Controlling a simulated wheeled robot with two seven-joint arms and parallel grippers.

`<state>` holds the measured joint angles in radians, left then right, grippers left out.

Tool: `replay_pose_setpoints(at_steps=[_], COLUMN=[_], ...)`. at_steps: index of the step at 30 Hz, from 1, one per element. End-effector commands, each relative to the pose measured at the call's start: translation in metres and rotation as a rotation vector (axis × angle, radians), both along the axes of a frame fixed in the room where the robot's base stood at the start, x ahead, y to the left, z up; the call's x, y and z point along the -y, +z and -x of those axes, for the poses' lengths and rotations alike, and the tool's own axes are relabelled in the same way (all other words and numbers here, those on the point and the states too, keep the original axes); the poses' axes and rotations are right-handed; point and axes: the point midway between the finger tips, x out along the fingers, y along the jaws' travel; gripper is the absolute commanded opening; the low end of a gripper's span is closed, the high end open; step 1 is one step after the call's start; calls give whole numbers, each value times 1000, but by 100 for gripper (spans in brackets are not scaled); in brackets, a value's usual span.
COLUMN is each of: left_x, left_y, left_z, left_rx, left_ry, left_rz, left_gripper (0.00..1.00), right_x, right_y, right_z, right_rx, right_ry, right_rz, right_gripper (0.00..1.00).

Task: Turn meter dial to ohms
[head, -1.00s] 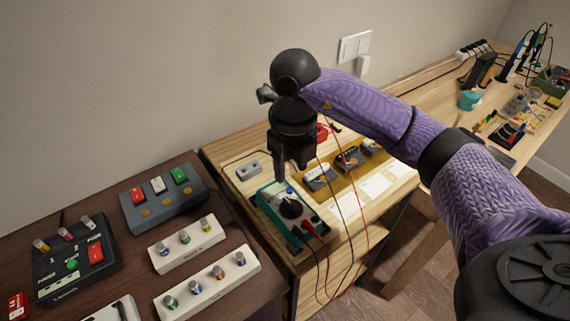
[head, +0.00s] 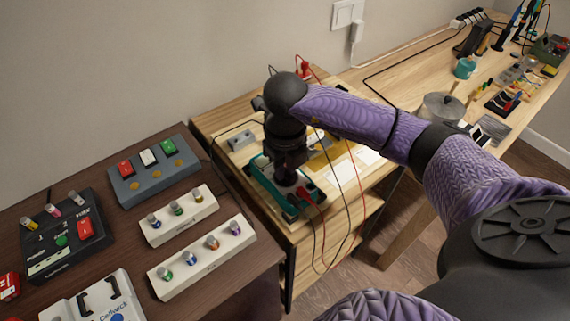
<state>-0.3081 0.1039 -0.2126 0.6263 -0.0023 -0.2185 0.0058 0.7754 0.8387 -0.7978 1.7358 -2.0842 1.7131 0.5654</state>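The multimeter (head: 310,188) is a teal-edged box lying on the light wooden table, with a red lead plugged in at its near end. My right gripper (head: 287,180) points down over the meter and covers its dial and much of its face. I cannot see the dial, nor whether the fingers touch it. The fingers are too dark and hidden to tell their opening. My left gripper is not in view.
Red and black leads hang off the table's front edge. A small grey box (head: 241,141) lies left of the meter. A long bench (head: 405,88) with tools stands at right.

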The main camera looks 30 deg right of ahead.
Motion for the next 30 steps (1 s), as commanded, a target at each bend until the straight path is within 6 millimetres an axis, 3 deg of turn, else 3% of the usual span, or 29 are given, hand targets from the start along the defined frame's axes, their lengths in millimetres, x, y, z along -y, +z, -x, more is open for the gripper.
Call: replay_pose_setpoints(at_steps=[1,3,16,30], left_x=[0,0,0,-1], left_y=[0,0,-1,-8], left_z=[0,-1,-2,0], left_rx=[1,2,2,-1], left_ry=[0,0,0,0], left_rz=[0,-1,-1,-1], left_gripper=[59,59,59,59], right_x=[0,0,0,0], right_y=[0,0,0,0], right_z=[0,0,0,0], right_rx=[0,0,1,2], right_ry=[0,0,37,354], right_rz=[0,0,1,0], right_gripper=[9,0,0,0])
